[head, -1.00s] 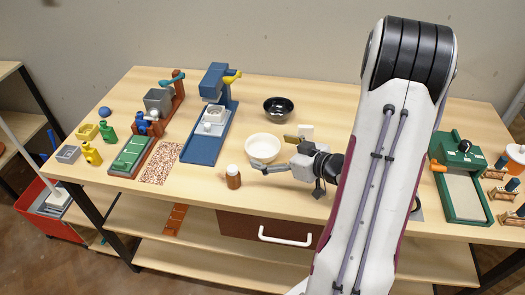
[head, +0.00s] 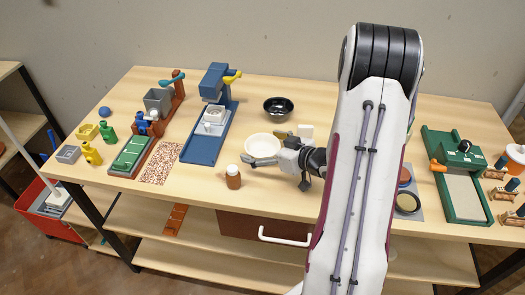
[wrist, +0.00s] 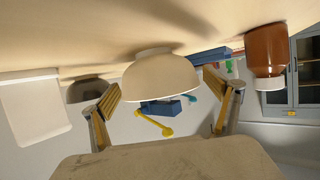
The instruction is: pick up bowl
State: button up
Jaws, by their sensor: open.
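A white bowl (head: 259,143) stands upright on the table. In the wrist view, which shows the scene upside down, the white bowl (wrist: 162,78) is central, between the two spread fingers. My gripper (head: 266,148) is open and low over the table, reaching in from the right; its near finger overlaps the bowl's front edge in the head view. In the wrist view my gripper (wrist: 162,88) has a finger on each side of the bowl, and I cannot tell whether either touches it. A black bowl (head: 278,107) stands apart, behind the white one.
A brown jar with a white lid (head: 233,178) stands close in front of the white bowl. A white block (head: 306,131) is just behind my gripper. A blue press (head: 205,145) stands to the left. My arm covers part of the table's right side.

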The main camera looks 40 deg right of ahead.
jog(key=c, duration=1.3)
jog(key=shift+r, duration=0.15)
jog(key=shift+r, duration=4.85)
